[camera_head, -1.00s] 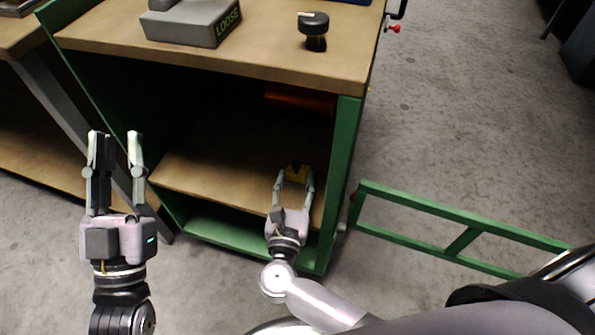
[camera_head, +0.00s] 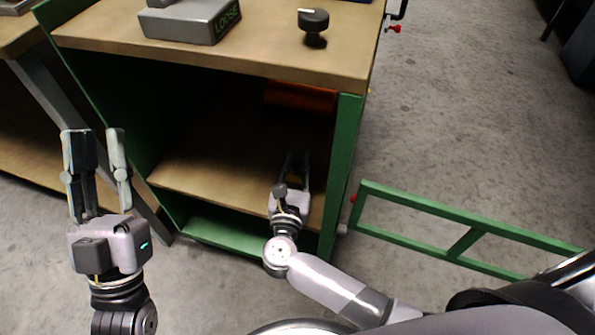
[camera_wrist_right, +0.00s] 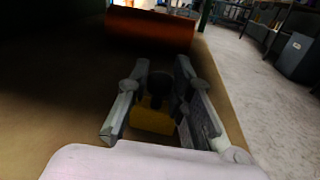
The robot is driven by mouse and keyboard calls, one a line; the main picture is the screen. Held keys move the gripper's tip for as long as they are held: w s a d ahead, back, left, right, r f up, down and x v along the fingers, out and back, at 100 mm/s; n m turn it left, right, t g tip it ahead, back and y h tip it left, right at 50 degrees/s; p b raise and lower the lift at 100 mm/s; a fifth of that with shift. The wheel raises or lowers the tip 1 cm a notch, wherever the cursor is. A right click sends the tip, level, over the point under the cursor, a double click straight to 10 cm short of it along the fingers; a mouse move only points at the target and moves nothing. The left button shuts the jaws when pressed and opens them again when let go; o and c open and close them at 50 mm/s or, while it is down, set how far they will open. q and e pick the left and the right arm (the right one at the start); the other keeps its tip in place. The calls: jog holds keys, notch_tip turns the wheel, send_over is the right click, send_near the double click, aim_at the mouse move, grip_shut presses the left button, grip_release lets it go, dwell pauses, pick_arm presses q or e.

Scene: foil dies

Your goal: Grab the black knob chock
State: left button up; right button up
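A small block with a yellow lower part (camera_wrist_right: 152,119) and a dark knob (camera_wrist_right: 158,86) on top stands on the cabinet's middle shelf; its yellow part shows faintly in the head view (camera_head: 294,179). My right gripper (camera_head: 297,158) reaches in over this shelf. In the right wrist view its fingers (camera_wrist_right: 161,72) are apart on either side of the block; firm contact cannot be made out. A separate black knob on a stem (camera_head: 313,21), with a white mark, stands on the cabinet top. My left gripper (camera_head: 95,133) is open and empty, left of the cabinet.
The shelf (camera_head: 190,172) is enclosed by the green cabinet side (camera_head: 343,170) on the right and the top above. An orange-red cylinder (camera_wrist_right: 150,30) lies deeper in. A grey box marked LOOSE (camera_head: 190,24) is on top. A green frame (camera_head: 440,212) stands out right of the cabinet.

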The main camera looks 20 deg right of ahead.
grip_shut()
dwell(0.3)
